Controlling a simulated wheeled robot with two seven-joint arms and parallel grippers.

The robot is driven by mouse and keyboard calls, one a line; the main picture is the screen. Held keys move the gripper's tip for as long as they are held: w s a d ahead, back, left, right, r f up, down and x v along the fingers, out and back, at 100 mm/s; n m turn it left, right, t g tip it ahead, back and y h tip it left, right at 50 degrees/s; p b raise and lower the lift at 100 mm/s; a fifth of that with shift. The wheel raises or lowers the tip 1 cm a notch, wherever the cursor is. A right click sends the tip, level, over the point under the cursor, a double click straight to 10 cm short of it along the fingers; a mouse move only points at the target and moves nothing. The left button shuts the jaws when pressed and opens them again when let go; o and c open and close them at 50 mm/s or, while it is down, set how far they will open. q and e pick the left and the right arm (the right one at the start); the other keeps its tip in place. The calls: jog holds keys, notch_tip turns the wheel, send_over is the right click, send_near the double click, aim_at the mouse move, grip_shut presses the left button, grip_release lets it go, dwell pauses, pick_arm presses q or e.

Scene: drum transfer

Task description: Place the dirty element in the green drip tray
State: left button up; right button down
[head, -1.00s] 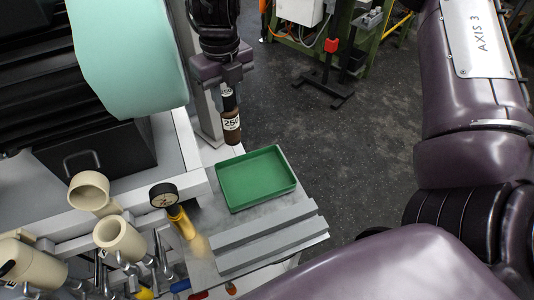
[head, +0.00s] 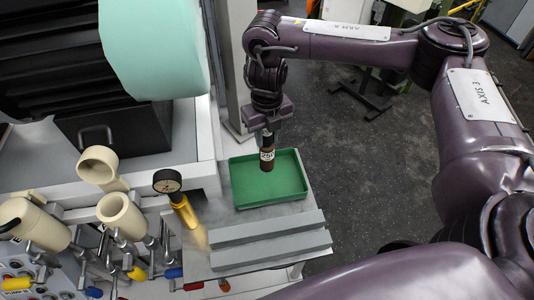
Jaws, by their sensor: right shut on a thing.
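The dirty element (head: 267,158) is a small brown cylinder with a white label and a dark top. My right gripper (head: 266,136) points down and is shut on its top end, holding it upright. The green drip tray (head: 285,185) is a shallow rectangular tray on the metal bench. In the head view the element overlaps the tray's far part, toward its left. I cannot tell whether its lower end touches the tray floor. My left gripper is not in view.
Grey metal bars (head: 270,241) lie in front of the tray. Beige pipe openings (head: 120,207) and colored-handled valves are at the lower left. A large mint-green drum (head: 155,50) is at upper left.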

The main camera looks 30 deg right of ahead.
aim_at(266, 154)
notch_tip(266, 154, down, 6)
jog(key=shift+f+b, duration=0.25)
jog(key=shift+b, duration=0.2)
jog(key=shift+f, duration=0.35)
jog(key=c, duration=1.6)
grip_release()
jog(key=shift+f, duration=0.15)
jog(key=o, duration=0.5)
jog(key=shift+r, duration=0.3)
notch_tip(266, 154, up, 12)
jog(key=shift+f+p, duration=0.1)
jog(key=shift+p, duration=0.35)
